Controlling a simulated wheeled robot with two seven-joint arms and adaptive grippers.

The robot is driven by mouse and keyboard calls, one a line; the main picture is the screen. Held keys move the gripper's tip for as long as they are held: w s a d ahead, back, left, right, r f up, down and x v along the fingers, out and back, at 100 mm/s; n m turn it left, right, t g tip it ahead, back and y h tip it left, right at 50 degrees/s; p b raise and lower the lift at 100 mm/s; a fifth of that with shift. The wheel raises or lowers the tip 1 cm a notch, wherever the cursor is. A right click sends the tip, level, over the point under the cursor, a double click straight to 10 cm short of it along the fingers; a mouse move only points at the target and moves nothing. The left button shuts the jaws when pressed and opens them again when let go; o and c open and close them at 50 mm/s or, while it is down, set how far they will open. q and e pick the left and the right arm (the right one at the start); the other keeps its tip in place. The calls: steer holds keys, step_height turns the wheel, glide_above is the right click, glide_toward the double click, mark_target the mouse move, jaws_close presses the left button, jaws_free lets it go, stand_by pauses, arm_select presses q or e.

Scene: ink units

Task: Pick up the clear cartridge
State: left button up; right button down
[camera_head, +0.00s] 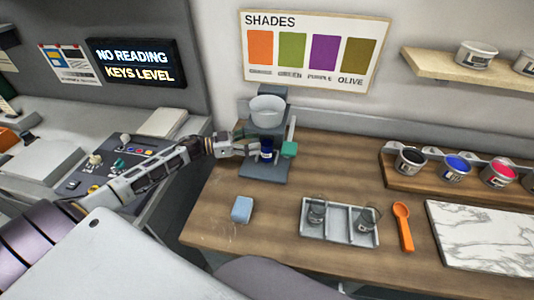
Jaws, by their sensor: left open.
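Which one is the clear cartridge I cannot tell. My left gripper (259,149) is at the grey dispenser (266,176), far to the left of the tray and behind it. Its jaws are open beside a dark blue cylinder (267,151) on the dispenser. Whether they touch it is unclear. My right gripper is out of view.
A pale bowl (267,110) tops the dispenser. A blue sponge (242,209) lies in front of it. An orange spoon (403,225) and marble slab (490,240) lie right of the tray. Several ink pots (409,161) stand on a wooden rack. Bare tabletop (340,165) lies between dispenser and rack.

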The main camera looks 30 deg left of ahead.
arm_select(q)
steer(key=shift+d, duration=0.15)
steer(key=shift+p+x, duration=0.45)
steer(key=shift+x, duration=2.05)
steer(key=shift+s+d+f, duration=0.1)
steer(key=shift+s, duration=0.1)
steer(key=c, duration=1.5)
steer(key=shift+r, duration=1.8)
glide_toward(267, 140)
steer(key=s+a+r, duration=0.5)
steer(key=s, duration=0.1)
steer(key=shift+s+a+r+b, duration=0.15)
steer(key=shift+s+a+b, duration=0.05)
steer(key=shift+s+b, duration=0.25)
